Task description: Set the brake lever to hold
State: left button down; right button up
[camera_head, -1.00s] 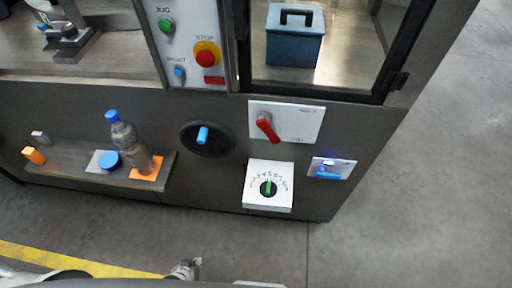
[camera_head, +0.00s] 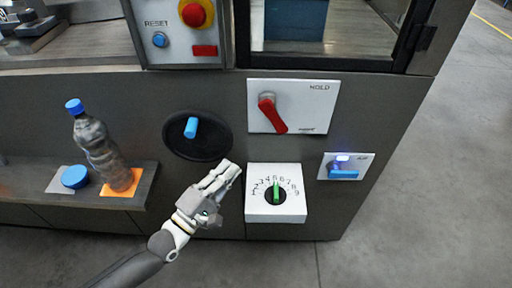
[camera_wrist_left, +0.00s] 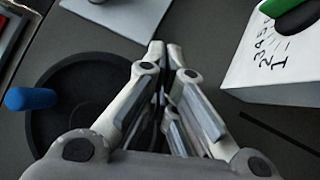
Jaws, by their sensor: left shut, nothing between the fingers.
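The red brake lever (camera_head: 272,114) sits on a white plate (camera_head: 312,112) on the machine's front. The plate reads HOLD at its upper right; the lower label is too small to read. The lever slants from its pivot at upper left down to the right, toward the lower label. My left gripper (camera_head: 230,172) is shut and empty, below and left of the plate, beside the dial box. In the left wrist view its fingertips (camera_wrist_left: 164,48) are together, and a corner of a white plate (camera_wrist_left: 125,12) shows at the top. My right gripper is in neither current view.
A black disc with a blue knob (camera_head: 190,127) is left of the plate. A white box with a green dial (camera_head: 276,192) is below it. A blue-handled switch (camera_head: 344,173) is to the right. A shelf at left holds a bottle (camera_head: 97,147) and a blue lid (camera_head: 75,177).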

aim_at(274, 114)
pick_arm(q)
jog(key=r, duration=0.1)
jog(key=s+d+r+n+h+b, duration=0.1)
jog(key=r+h, duration=0.1)
jog(key=shift+s+d+r+n, duration=0.3)
jog(key=shift+d, duration=0.1)
pick_arm(e)
jog(key=shift+w, duration=0.75)
pick_arm(q)
jog(key=x, duration=1)
pick_arm(e)
jog(key=shift+s+d+f, duration=0.1)
jog(key=shift+s+f, duration=0.15)
jog(key=shift+f, duration=0.7)
